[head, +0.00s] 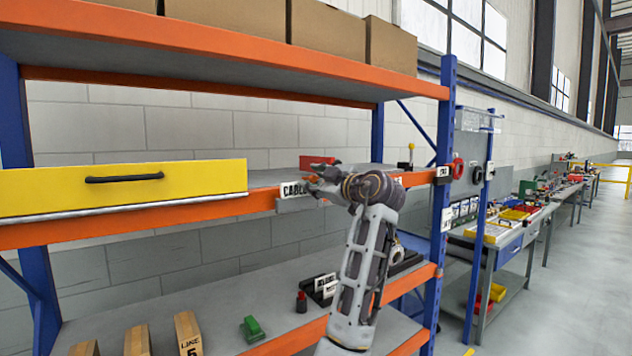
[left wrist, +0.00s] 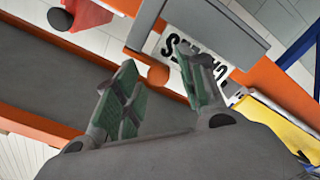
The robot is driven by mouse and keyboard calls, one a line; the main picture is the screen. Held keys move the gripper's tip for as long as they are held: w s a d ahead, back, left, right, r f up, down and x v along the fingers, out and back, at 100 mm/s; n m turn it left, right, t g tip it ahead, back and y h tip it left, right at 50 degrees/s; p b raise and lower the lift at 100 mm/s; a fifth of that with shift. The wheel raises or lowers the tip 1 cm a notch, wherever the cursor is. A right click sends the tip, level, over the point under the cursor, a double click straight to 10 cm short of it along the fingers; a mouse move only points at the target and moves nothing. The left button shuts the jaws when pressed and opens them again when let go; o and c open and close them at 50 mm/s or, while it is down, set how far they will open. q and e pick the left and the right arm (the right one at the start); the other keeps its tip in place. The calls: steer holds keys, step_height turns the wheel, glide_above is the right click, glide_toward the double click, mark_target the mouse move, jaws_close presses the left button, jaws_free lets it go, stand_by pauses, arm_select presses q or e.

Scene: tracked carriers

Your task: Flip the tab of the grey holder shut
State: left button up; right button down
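The grey holder (head: 296,204) is on the orange shelf beam, with a white card (head: 293,189) lettered in black, partly hidden by my gripper. In the left wrist view its grey plate (left wrist: 215,30) stands out beside the card (left wrist: 168,44), looking folded away from it. An orange knob (left wrist: 158,75) shows near the fingertips. My left gripper (head: 311,178) is in front of the beam at the holder's right end. In the left wrist view the left gripper (left wrist: 160,72) has its green-padded fingers apart, with nothing clearly held. My right gripper is not in view.
A yellow drawer (head: 205,180) with a black handle sits left of the holder. A red object (head: 318,161) is on the shelf behind my gripper. A blue post (head: 443,210) stands to the right. The lower shelf (head: 230,290) holds wooden blocks and small items.

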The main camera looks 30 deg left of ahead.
arm_select(q)
steer(key=shift+d, duration=0.1)
steer(key=v, duration=1.2)
steer(key=shift+f, duration=0.1)
steer(key=shift+m, duration=0.3)
stand_by(0.5)
